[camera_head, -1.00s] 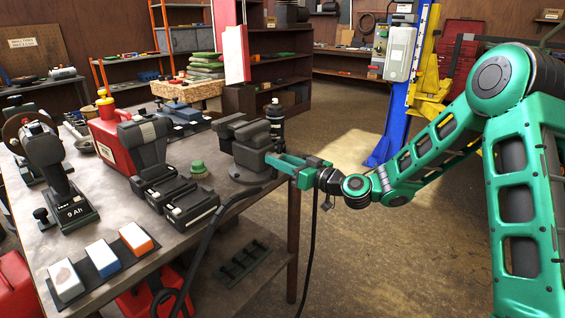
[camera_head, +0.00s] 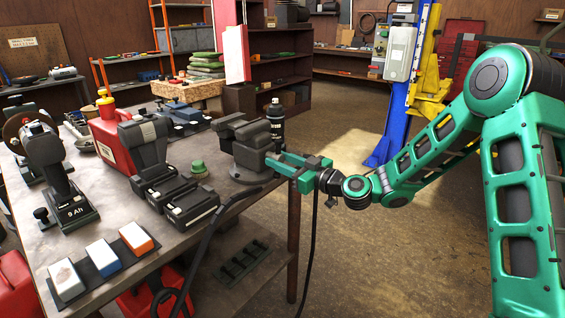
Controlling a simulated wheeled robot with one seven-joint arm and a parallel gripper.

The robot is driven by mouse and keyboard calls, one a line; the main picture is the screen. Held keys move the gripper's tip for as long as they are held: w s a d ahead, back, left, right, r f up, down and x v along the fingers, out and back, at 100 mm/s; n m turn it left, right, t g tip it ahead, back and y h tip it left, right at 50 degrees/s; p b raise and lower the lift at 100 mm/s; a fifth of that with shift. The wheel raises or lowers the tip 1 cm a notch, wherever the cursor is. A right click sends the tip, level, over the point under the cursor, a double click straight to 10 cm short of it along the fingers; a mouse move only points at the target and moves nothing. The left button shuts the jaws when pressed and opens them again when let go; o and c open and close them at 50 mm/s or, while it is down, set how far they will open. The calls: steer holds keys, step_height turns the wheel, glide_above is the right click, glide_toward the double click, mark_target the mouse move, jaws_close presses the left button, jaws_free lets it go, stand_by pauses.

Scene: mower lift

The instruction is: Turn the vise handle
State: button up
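A dark grey bench vise (camera_head: 252,143) stands at the right corner of the workbench (camera_head: 190,236). Its handle is not clearly visible; the area where my gripper meets the vise front is partly covered by the fingers. My green gripper (camera_head: 283,160) reaches in from the right, level with the vise's front, with its fingertips at or very close to the vise's right side. Whether the fingers are open or closed on the handle is too small to tell.
A black bottle (camera_head: 275,122) stands just behind the vise. A green knob-like item (camera_head: 198,168) and black batteries (camera_head: 192,206) lie to its left. A black cable (camera_head: 212,228) hangs over the bench edge.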

steer(key=shift+o, duration=1.4)
steer(key=shift+f, duration=0.1)
steer(key=v, duration=1)
steer(key=shift+s+d, duration=0.2)
steer(key=shift+d, duration=0.1)
steer(key=shift+s, duration=0.1)
